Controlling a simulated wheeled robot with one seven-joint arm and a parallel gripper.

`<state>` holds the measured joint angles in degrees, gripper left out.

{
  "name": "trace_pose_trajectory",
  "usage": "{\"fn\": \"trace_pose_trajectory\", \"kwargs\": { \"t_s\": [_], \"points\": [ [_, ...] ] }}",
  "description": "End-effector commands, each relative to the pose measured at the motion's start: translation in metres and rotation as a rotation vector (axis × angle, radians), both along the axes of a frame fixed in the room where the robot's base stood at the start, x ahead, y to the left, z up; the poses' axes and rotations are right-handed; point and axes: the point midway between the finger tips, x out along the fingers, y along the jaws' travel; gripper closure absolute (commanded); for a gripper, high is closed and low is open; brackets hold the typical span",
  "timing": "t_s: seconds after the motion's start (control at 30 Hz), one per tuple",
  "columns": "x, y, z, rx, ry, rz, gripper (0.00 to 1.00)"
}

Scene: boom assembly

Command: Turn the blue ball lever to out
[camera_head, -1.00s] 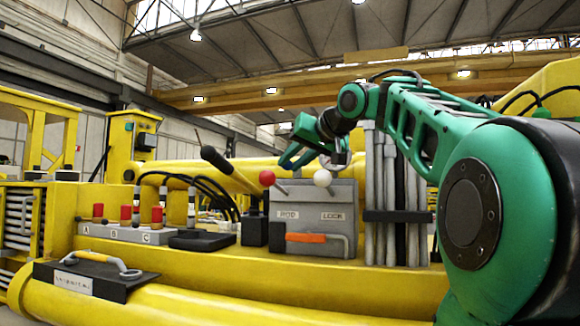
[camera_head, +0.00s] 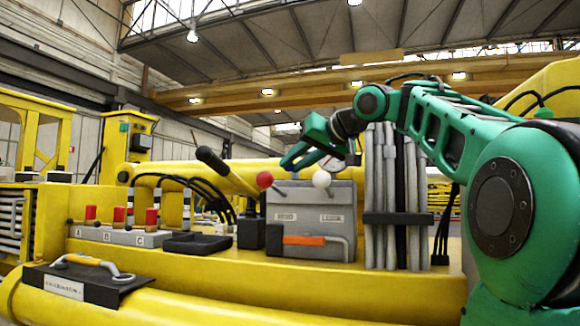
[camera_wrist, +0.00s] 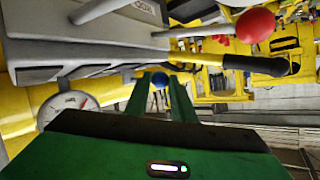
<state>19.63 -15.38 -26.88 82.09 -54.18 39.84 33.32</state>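The blue ball (camera_wrist: 160,79) of the lever shows small in the wrist view, in the gap between my two green fingers. I cannot tell whether it is between the tips or beyond them. The lever's stem is mostly hidden. My gripper (camera_wrist: 161,84) is open, with a clear gap between the fingers. In the head view my gripper (camera_head: 288,164) is above and behind the grey control box (camera_head: 340,198), its fingers pointing down to the left. The blue ball is not visible in the head view.
A red ball lever (camera_head: 264,180) and a white ball lever (camera_head: 321,179) stand at the grey box; the red ball (camera_wrist: 256,25) is upper right in the wrist view. A round gauge (camera_wrist: 68,108) lies left of my fingers. Grey hoses (camera_head: 385,190) stand right of the box.

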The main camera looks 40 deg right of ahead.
Motion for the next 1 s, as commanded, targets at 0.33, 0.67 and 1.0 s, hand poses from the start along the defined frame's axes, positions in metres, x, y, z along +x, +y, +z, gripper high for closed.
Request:
{"fn": "trace_pose_trajectory", "kwargs": {
  "t_s": [0.33,0.67,1.0],
  "points": [
    [0.0,-0.003,-0.003,0.004,0.006,-0.007,0.58],
    [-0.034,-0.002,0.013,0.002,0.0,-0.005,0.58],
    [-0.087,-0.002,0.032,0.004,0.004,-0.006,0.58]
  ]
}}
